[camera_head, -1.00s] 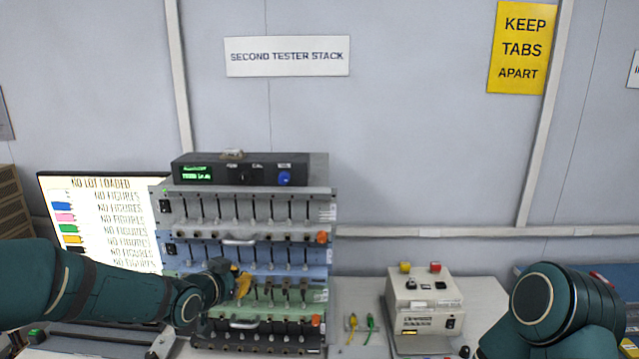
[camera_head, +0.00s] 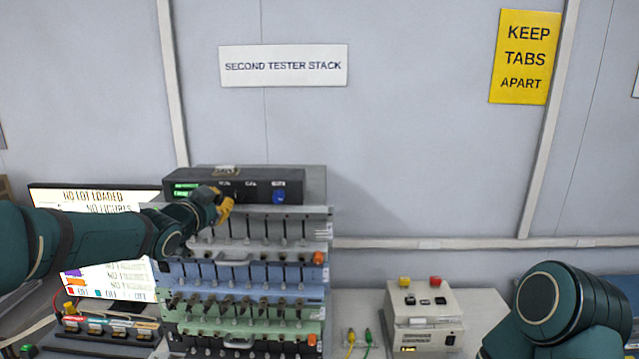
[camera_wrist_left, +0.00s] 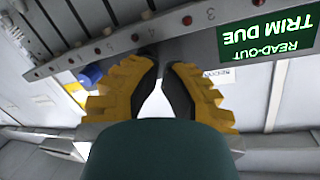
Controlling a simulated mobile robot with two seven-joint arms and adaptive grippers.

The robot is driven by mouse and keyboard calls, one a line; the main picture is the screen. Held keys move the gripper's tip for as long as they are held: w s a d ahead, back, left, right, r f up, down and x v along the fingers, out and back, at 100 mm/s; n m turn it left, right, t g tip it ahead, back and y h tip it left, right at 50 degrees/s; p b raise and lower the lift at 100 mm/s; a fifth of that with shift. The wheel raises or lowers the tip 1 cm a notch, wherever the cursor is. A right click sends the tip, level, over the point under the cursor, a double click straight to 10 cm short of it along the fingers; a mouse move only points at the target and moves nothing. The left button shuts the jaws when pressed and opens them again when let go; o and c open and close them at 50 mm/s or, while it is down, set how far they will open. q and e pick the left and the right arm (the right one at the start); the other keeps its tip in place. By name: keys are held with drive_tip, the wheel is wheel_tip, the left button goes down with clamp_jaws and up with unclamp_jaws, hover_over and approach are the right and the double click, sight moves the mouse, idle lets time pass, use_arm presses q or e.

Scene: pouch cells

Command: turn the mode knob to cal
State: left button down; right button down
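The blue mode knob (camera_head: 279,196) is at the right end of the front of a black box (camera_head: 245,179) on top of the tester stack. Its labels are too small to read. A blue piece that looks like this knob (camera_wrist_left: 90,74) shows left of the fingers in the left wrist view. My left gripper (camera_head: 223,205), with yellow finger pads, is in front of the box's left part, left of the knob and apart from it. In the left wrist view its fingers (camera_wrist_left: 162,70) stand a little apart with nothing between them. My right gripper is out of view.
The green read-out (camera_wrist_left: 270,32) says TRIM DUE. Rows of channel clips fill the stack (camera_head: 240,272) below the box. A screen (camera_head: 95,198) stands left behind my left arm. A cream device (camera_head: 425,312) with yellow and red buttons sits to the right.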

sight(236, 184)
use_arm(q)
drive_tip(key=shift+w+p, duration=0.3)
drive_tip(key=shift+w, duration=0.7)
drive_tip(key=shift+d+b, duration=0.2)
drive_tip(key=shift+b, duration=0.1)
drive_tip(key=shift+d+r, duration=0.1)
drive_tip(key=shift+r, duration=0.2)
